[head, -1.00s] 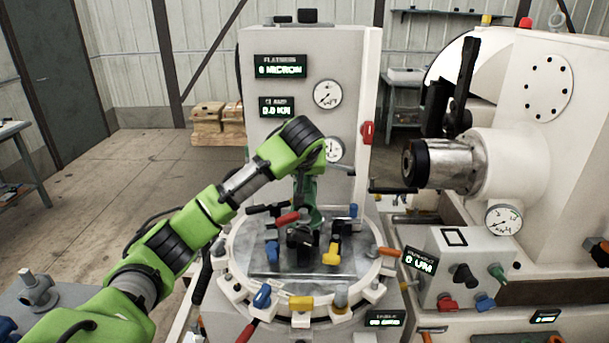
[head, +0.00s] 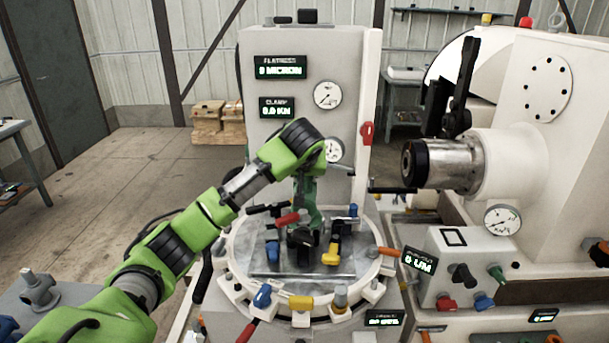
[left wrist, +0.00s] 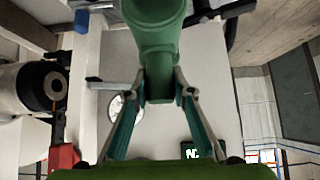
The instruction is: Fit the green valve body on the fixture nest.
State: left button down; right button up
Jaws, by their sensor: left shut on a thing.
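The green valve body (head: 310,213) is upright over the middle of the round white fixture table, among the clamps. My left gripper (head: 304,185) is shut on it from above. In the left wrist view the two fingers (left wrist: 165,88) close on either side of a narrow part of the green valve body (left wrist: 152,38). The fixture nest area is the grey metal plate (head: 265,262) on the round table. A dark part under the valve body partly hides the seat, so I cannot tell whether the body touches it. My right gripper is not in view.
Coloured clamps crowd the plate, including a yellow handle (head: 331,255) and a red handle (head: 288,218). A white column with gauges (head: 327,95) rises behind. A spindle (head: 440,162) stands at right, above a control box (head: 462,268). Open floor (head: 110,190) lies at left.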

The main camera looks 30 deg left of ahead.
pick_arm(q)
jog(key=shift+f+b, duration=0.4)
jog(key=shift+f, duration=0.45)
dwell(0.7)
jog(key=c, duration=1.7)
grip_release()
jog(key=shift+s, duration=0.1)
jog(key=shift+d, duration=0.1)
jog(key=shift+f, duration=0.2)
jog(key=v, duration=1.2)
jog(key=shift+r, duration=0.2)
